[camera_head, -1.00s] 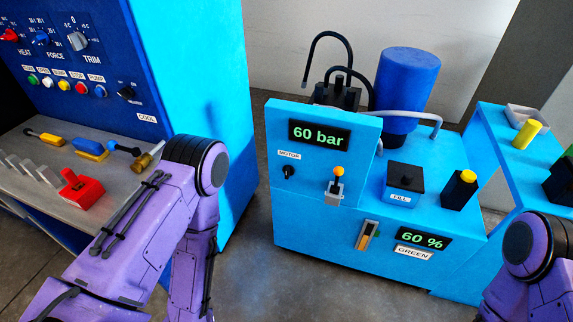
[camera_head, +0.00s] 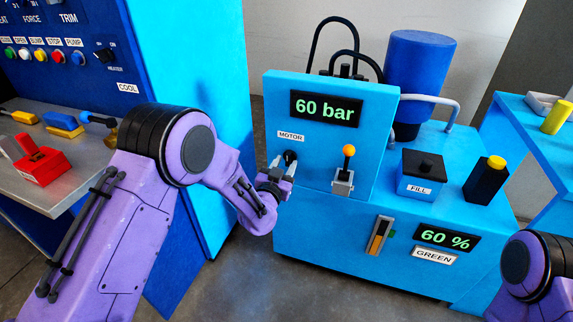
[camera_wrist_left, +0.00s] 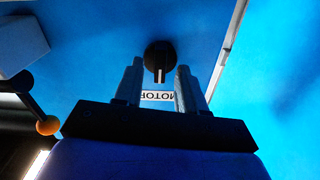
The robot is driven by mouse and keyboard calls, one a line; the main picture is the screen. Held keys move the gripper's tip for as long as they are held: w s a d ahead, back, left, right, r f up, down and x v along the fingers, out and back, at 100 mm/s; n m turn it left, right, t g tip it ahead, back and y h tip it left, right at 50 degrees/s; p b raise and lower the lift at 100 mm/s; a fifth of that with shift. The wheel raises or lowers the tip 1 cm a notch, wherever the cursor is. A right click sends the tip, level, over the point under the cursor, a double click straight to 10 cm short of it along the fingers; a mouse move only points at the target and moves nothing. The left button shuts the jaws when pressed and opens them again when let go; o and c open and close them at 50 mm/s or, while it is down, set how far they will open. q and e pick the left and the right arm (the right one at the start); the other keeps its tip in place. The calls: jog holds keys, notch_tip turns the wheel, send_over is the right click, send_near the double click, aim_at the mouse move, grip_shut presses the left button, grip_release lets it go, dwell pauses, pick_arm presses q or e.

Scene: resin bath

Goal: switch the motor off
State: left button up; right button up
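The motor switch is a small black knob (camera_head: 290,157) below the MOTOR label (camera_head: 290,136), on the blue hydraulic unit's front panel. In the left wrist view the knob (camera_wrist_left: 158,54) appears upside down, its pale mark pointing toward the label (camera_wrist_left: 157,96). My left gripper (camera_head: 282,174) is at the panel, just in front of the knob and partly overlapping it. Its two fingers stand apart in the wrist view, with the knob seen between and beyond their tips; contact cannot be told. My right gripper is out of view; only part of my right arm shows.
A lever with an orange ball (camera_head: 348,151) sits right of the knob. The 60 bar display (camera_head: 326,109) is above. The FILL box (camera_head: 423,178) stands on the unit's top. The blue control cabinet (camera_head: 205,60) is close on the left.

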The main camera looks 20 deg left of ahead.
pick_arm(q)
jog(key=shift+w, duration=1)
grip_shut()
jog(key=shift+f+n, duration=0.1)
jog(key=shift+n, duration=0.8)
grip_release()
